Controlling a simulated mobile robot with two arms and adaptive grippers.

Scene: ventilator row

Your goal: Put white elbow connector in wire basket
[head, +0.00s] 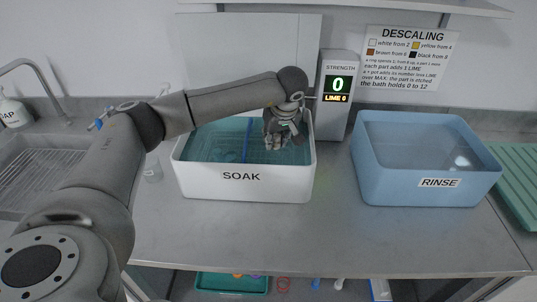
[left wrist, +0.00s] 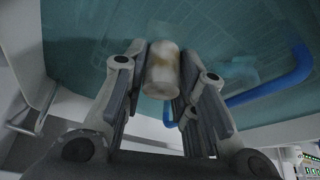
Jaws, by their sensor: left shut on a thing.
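My left gripper (head: 283,140) is over the right part of the white SOAK tub (head: 240,188). In the left wrist view, its fingers (left wrist: 163,90) are shut on a short off-white cylindrical piece (left wrist: 162,70) with yellowish-brown stains. This may be the white elbow connector; its bend is not visible. The wire basket (left wrist: 95,50) shows faintly as a grid in the teal bath below, with a blue bar (left wrist: 275,88) beside the held piece. The blue bar also shows upright in the tub in the head view (head: 247,140). I cannot tell whether the piece touches the liquid.
A blue RINSE tub (head: 425,188) stands at right, with a pale spot inside. A grey strength display (head: 338,88) reads 0 and LIME 0 behind the tubs. A sink (head: 40,165) is at left, a green ribbed tray (head: 518,180) at far right. The front counter is clear.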

